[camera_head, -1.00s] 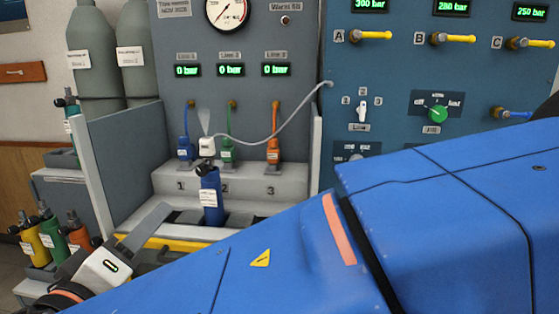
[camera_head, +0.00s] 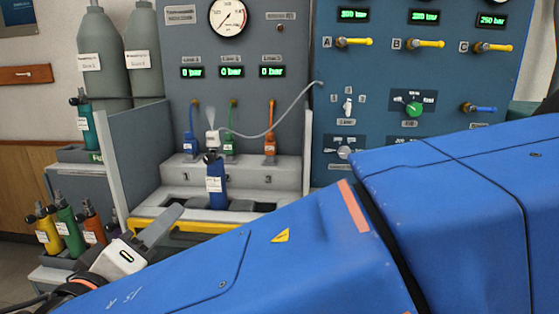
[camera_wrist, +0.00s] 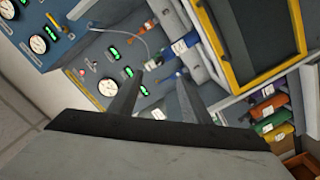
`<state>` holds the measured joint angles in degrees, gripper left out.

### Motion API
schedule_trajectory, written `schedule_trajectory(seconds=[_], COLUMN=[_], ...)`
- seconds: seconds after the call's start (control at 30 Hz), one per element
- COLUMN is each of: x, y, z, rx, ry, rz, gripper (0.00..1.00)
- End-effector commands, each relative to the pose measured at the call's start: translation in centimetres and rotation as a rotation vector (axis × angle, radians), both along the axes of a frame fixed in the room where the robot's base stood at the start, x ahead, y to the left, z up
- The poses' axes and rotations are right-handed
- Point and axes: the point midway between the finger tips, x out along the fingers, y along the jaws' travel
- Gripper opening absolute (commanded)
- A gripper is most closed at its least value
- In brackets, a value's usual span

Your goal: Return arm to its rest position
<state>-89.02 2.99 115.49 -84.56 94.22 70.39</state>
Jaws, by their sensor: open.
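My gripper (camera_wrist: 158,95) shows in the wrist view with its two fingers apart and nothing between them. In the head view my gripper (camera_head: 150,240) is at the lower left, in front of the bench's yellow front edge and clear of the bottles. My blue arm crosses the lower right of that view. A blue bottle (camera_head: 216,184) stands upright in the bench bay, below a white fitting (camera_head: 211,141) on a grey hose. The blue bottle also shows in the wrist view (camera_wrist: 181,47).
The test bench has a blue valve panel (camera_head: 390,75) at right and a grey wall (camera_head: 138,150) at left. Yellow (camera_head: 46,230), green and orange bottles stand on a low shelf at left. Two large grey cylinders (camera_head: 95,55) stand behind.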

Motion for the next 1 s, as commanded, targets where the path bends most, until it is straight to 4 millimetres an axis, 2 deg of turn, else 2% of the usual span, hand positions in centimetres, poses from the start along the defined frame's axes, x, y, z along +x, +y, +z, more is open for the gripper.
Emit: schedule_trajectory(seconds=[0.17,0.37,0.47,0.7,0.87,1.0], x=[2.1,4.9,6.6,10.0,10.8,10.6], y=[-2.5,-6.6,-9.6,-19.1,-25.2,-30.0], z=[-0.6,-1.6,-2.4,-5.1,-7.1,-8.8], rx=[-0.020,-0.048,-0.062,-0.080,-0.066,-0.038], ry=[0.050,0.135,0.195,0.396,0.528,0.641], rz=[-0.046,-0.115,-0.163,-0.290,-0.359,-0.404], gripper=[0.44,0.44,0.44,0.44,0.44,0.44])
